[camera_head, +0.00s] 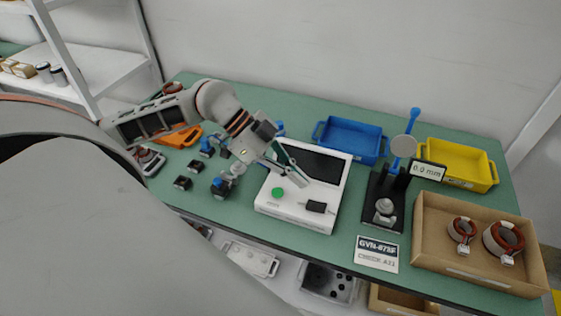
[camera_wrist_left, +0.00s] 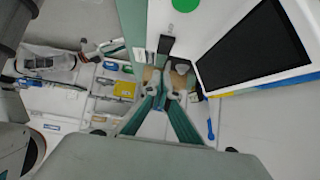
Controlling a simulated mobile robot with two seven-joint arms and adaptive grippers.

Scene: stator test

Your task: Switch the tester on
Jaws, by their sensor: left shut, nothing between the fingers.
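The tester (camera_head: 262,208) is a white box with a dark screen (camera_head: 318,163) on the green bench. A round green button (camera_head: 277,192) and a black rectangular part (camera_head: 317,207) sit on its front top face. The left wrist view also shows the tester's screen (camera_wrist_left: 252,46), the green button (camera_wrist_left: 186,5) and a black part (camera_wrist_left: 166,44). My left gripper (camera_head: 302,181) is shut and empty, over the tester between the screen and the front controls. In the left wrist view its fingertips (camera_wrist_left: 165,82) point toward the black part. I cannot tell if they touch the tester. My right gripper is not in view.
Blue (camera_head: 350,137) and yellow (camera_head: 459,165) trays lie behind. A cardboard box (camera_head: 445,255) holds two copper-wound rings. Small blue and black parts and an orange tray (camera_head: 180,138) lie left.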

